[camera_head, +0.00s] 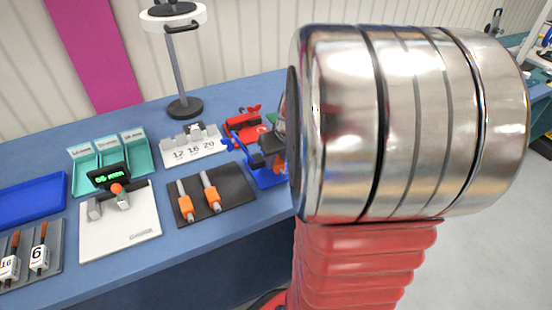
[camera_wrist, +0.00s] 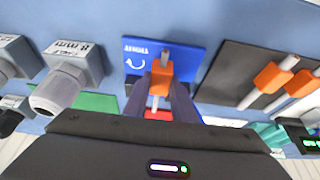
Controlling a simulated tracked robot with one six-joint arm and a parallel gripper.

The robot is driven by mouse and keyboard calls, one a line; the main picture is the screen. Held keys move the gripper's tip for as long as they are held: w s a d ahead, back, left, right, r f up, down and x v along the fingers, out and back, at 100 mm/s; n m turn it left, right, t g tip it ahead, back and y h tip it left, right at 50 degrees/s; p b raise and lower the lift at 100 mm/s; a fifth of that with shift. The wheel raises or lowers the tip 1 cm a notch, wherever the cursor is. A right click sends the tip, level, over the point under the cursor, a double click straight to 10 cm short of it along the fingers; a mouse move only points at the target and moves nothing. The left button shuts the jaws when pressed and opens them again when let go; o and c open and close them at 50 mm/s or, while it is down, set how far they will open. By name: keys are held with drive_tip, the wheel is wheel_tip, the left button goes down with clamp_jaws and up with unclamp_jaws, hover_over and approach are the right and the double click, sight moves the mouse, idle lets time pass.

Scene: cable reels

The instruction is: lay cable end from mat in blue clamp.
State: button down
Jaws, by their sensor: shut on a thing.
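My gripper (camera_wrist: 161,92) is shut on a cable end (camera_wrist: 160,72) with an orange sleeve and a pale tip. In the wrist view this cable end overlaps the blue plate of the blue clamp (camera_wrist: 186,56), which has white marks; I cannot tell whether it touches it. In the head view my gripper (camera_head: 268,147) is over the blue clamp (camera_head: 266,178), largely hidden behind my arm. The dark mat (camera_head: 235,194) bears two more orange-sleeved cable ends (camera_head: 186,204) (camera_head: 211,193), lying apart.
A red clamp (camera_head: 243,123) stands behind the blue one. A white block marked 12, 16, 20 (camera_head: 194,152), teal bins (camera_head: 135,146), a white gauge board (camera_head: 120,238) and a lamp (camera_head: 182,75) are to the left. Grey gland boxes (camera_wrist: 78,60) show in the wrist view.

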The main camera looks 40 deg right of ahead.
drive_tip(key=shift+f, duration=0.15)
drive_tip(key=shift+f, duration=0.75)
drive_tip(key=c, duration=1.4)
unclamp_jaws()
drive_tip(key=shift+r, duration=0.15)
drive_tip(key=v, duration=1.3)
drive_tip(key=shift+s+r, duration=0.15)
drive_tip(key=shift+s, duration=0.05)
